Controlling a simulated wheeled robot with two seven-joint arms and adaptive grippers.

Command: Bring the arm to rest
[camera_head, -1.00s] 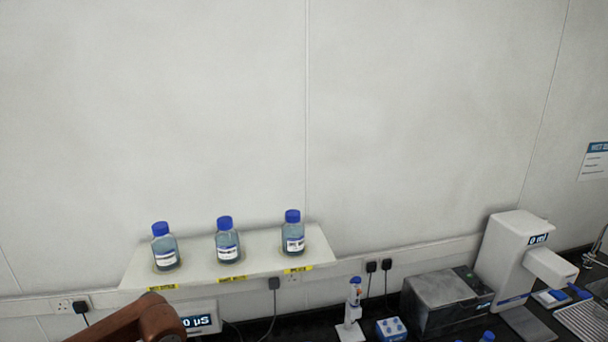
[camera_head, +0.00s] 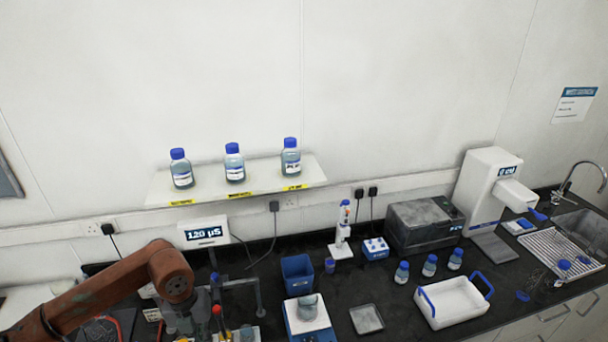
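My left arm (camera_head: 105,292), reddish brown, comes in from the lower left and ends in a rounded joint (camera_head: 172,277) above the left part of the bench. Grey parts show just below that joint among the bench equipment. I cannot make out the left gripper's fingers there, nor whether they hold anything. My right arm and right gripper are not in view.
A white shelf (camera_head: 256,190) on the wall holds three blue-capped bottles. On the black bench stand a meter display (camera_head: 204,232), a blue bin (camera_head: 297,272), a scale with a beaker (camera_head: 308,308), a blue-handled tray (camera_head: 453,301), three small bottles and a sink (camera_head: 585,232).

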